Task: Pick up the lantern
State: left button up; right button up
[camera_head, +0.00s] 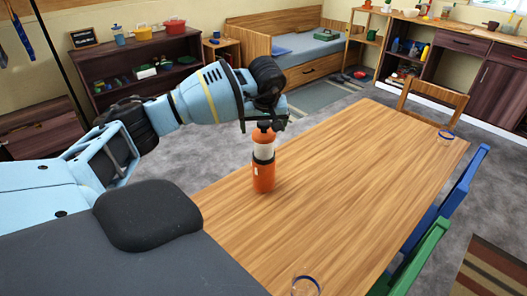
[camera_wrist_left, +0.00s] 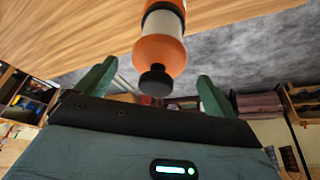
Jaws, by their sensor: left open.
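An orange lantern (camera_head: 263,172) with a clear middle section and a dark band stands upright on the wooden table (camera_head: 350,150), near its left edge. In the left wrist view the lantern (camera_wrist_left: 160,52) shows with its black top knob between the fingers. My left gripper (camera_head: 264,124) is at the top of the lantern, pointing down. In the left wrist view its two green fingers (camera_wrist_left: 155,85) are spread apart on either side of the knob, with gaps visible. My right gripper is not in view.
A glass (camera_head: 305,286) stands at the table's near edge and another glass (camera_head: 446,134) at the far right corner. Blue (camera_head: 450,195) and green (camera_head: 420,260) chairs line the right side. A wooden chair (camera_head: 432,100) is at the far end. The table's middle is clear.

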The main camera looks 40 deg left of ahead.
aim_at(264, 132)
pick_arm(q)
jog(key=x, duration=0.3)
jog(key=shift+w+f, duration=0.15)
jog(key=c, duration=1.8)
